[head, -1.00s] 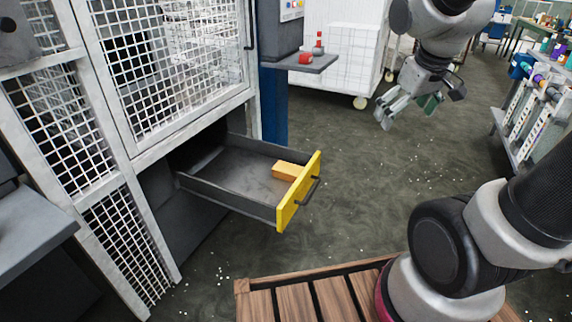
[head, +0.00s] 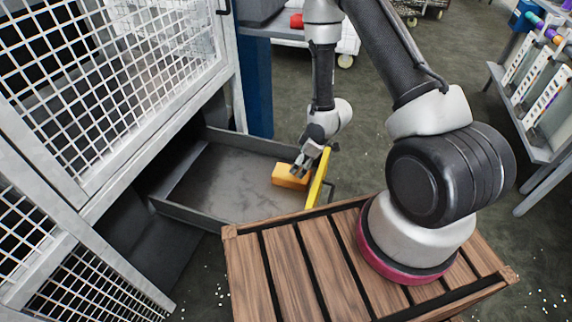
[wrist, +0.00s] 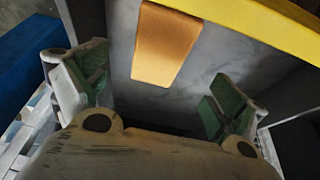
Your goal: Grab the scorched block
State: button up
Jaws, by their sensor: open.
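The block (head: 289,178) is orange-brown and lies in the open drawer (head: 215,180), close to its yellow front. In the wrist view the block (wrist: 166,46) lies on the grey drawer floor, toward the top of the picture beside the yellow front panel (wrist: 262,22). My gripper (head: 301,169) is just above the block in the head view. In the wrist view my gripper (wrist: 155,98) is open, with its green-padded fingers wide apart and nothing between them. The block is beyond the fingertips, not touched as far as I can see.
A white mesh cabinet (head: 120,75) stands left of the drawer. A blue post (head: 254,85) rises behind it, with a red object (head: 296,20) on a shelf nearby. A rack (head: 520,110) stands at the right.

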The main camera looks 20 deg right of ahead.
aim_at(292, 177)
jog(key=x, duration=0.8)
jog(key=shift+w+a+f, duration=0.15)
jog(key=shift+f, duration=0.1)
jog(key=shift+c, duration=0.2)
jog(key=c, duration=1)
